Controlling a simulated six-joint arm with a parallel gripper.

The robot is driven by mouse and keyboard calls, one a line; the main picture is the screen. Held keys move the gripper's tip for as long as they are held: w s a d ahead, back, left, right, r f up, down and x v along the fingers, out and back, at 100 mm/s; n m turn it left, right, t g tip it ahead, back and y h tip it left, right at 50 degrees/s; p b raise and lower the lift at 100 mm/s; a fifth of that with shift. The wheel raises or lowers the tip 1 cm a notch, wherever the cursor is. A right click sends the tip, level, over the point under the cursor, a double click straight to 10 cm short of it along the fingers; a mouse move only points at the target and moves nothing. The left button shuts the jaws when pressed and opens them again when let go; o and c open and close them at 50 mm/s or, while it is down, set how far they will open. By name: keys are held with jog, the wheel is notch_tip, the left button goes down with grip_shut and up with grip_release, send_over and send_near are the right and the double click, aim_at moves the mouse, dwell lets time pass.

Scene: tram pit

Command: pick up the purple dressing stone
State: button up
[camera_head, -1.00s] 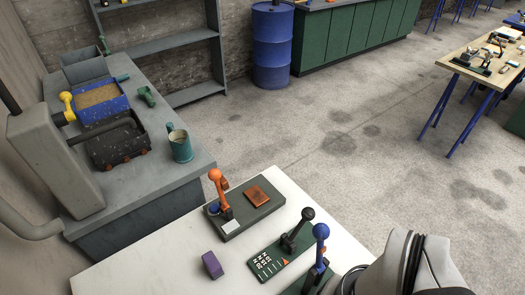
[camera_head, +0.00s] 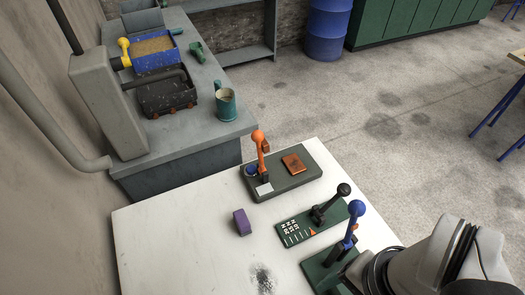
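The purple dressing stone (camera_head: 242,222) is a small purple block. It lies on the white tabletop (camera_head: 175,235), left of a green plate with levers, with bare surface around it. Part of my grey arm, with black cables, shows at the lower right, to the right of the stone and apart from it. My gripper's fingers cannot be made out, so nothing shows of whether they hold anything.
A dark board (camera_head: 303,181) with an orange-knobbed lever stands behind the stone. A green lever plate (camera_head: 296,233) and a blue-knobbed lever (camera_head: 356,208) stand to its right. A grey bench (camera_head: 213,131) holds a green mug (camera_head: 225,107). The tabletop's left part is clear.

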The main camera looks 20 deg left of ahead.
jog(key=shift+o, duration=0.6)
jog(key=n+h, duration=0.3)
jog(key=n, duration=1.2)
send_over(241, 218)
jog(key=w, duration=0.1)
notch_tip(241, 218, down, 6)
jog(key=shift+g, duration=0.4)
jog(key=f, duration=1)
jog(key=s+f, duration=0.1)
jog(key=f, duration=0.4)
jog(key=shift+s+d+f, duration=0.1)
jog(key=shift+f, duration=0.1)
grip_shut()
